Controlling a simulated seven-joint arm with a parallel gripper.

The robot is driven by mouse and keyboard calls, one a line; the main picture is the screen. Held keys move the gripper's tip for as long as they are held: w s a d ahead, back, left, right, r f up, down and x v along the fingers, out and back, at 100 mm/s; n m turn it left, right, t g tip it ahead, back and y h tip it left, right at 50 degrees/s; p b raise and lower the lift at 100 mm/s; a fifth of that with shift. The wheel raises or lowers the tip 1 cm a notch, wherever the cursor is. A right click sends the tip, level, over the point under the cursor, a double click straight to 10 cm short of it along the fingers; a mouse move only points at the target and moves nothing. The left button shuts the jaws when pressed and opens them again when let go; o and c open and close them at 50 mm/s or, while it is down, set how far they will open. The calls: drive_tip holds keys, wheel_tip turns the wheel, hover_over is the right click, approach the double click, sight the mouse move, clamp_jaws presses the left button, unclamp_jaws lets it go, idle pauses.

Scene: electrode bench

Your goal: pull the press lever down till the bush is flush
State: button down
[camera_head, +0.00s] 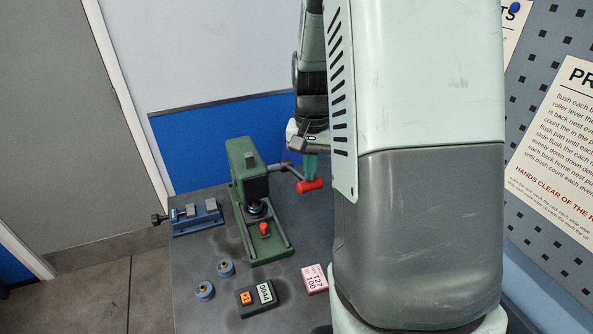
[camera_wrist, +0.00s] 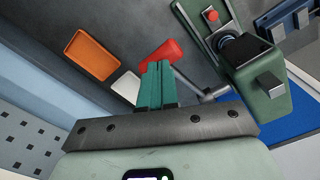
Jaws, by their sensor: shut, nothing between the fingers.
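The green press (camera_head: 245,175) stands upright on the dark bench, and its head also shows in the wrist view (camera_wrist: 262,95). Its lever (camera_head: 290,168) sticks out to the right and ends in a red grip (camera_head: 311,186), which also shows in the wrist view (camera_wrist: 166,50). My gripper (camera_head: 310,178) is shut and empty, its teal fingers (camera_wrist: 157,66) right at the red grip. In both views the fingertips overlap the grip; I cannot tell whether they touch it. A dark round part sits under the press head, but I cannot tell the bush's seating there.
A red knob (camera_head: 264,229) is on the press base. A blue vise (camera_head: 196,217) stands to the left. Two blue round parts (camera_head: 226,268) (camera_head: 205,291), a D044 counter box (camera_head: 257,297) and a pink T27 block (camera_head: 314,279) lie in front. An orange tray (camera_wrist: 91,52) shows in the wrist view.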

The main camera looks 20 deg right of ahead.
sight(312, 184)
drive_tip(key=shift+f, duration=0.45)
drive_tip(key=shift+f, duration=0.1)
drive_tip(key=shift+s+f, duration=0.15)
drive_tip(key=shift+f, duration=0.55)
drive_tip(key=shift+s+f, duration=0.15)
drive_tip(key=shift+f, duration=0.6)
drive_tip(key=shift+s+f, duration=0.15)
drive_tip(key=shift+f, duration=1.3)
